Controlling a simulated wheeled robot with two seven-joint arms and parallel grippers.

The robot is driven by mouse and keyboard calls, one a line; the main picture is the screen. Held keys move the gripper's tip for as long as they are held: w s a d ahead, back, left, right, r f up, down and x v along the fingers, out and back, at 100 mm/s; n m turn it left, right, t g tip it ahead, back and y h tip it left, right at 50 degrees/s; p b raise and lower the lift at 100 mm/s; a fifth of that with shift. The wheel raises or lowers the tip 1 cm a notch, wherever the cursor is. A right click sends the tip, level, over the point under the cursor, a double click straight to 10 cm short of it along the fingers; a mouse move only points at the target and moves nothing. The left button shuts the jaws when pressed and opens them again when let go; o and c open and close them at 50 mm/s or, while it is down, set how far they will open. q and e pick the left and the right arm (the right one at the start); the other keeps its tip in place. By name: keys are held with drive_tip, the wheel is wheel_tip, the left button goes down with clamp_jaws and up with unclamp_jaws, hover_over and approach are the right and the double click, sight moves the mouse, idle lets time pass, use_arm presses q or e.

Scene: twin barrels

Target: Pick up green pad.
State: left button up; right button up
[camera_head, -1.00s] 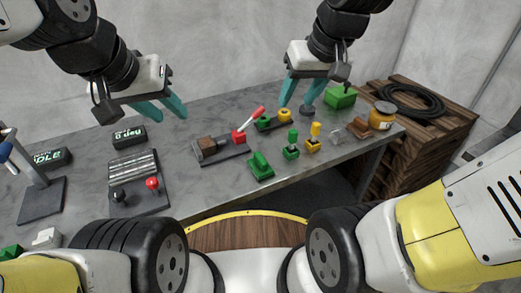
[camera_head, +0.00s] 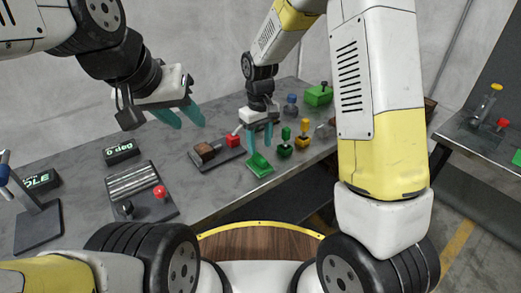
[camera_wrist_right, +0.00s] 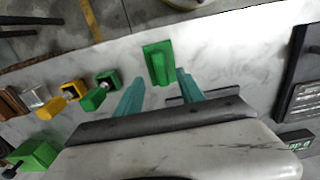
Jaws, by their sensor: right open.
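The green pad (camera_head: 260,163) lies on the grey table near its front edge, below my right gripper (camera_head: 261,143) in the head view. In the right wrist view the green pad (camera_wrist_right: 158,62) lies just beyond the gap between the teal fingertips of my right gripper (camera_wrist_right: 160,76). The right gripper is open and empty, its fingers pointing down toward the pad. Contact with the pad cannot be told. My left gripper (camera_head: 183,116) is open and empty above the back of the table, to the left.
Small green (camera_head: 285,149) and yellow (camera_head: 303,140) pieces stand right of the pad. A green box (camera_head: 318,95) is farther back. A board with a brown block (camera_head: 207,152) and red piece lies left. A red-knobbed panel (camera_head: 140,190) stands farther left, with bare table between.

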sight(259, 156)
wheel_tip(259, 156, down, 6)
drive_tip(key=shift+s+a+r, duration=0.1)
clamp_jaws()
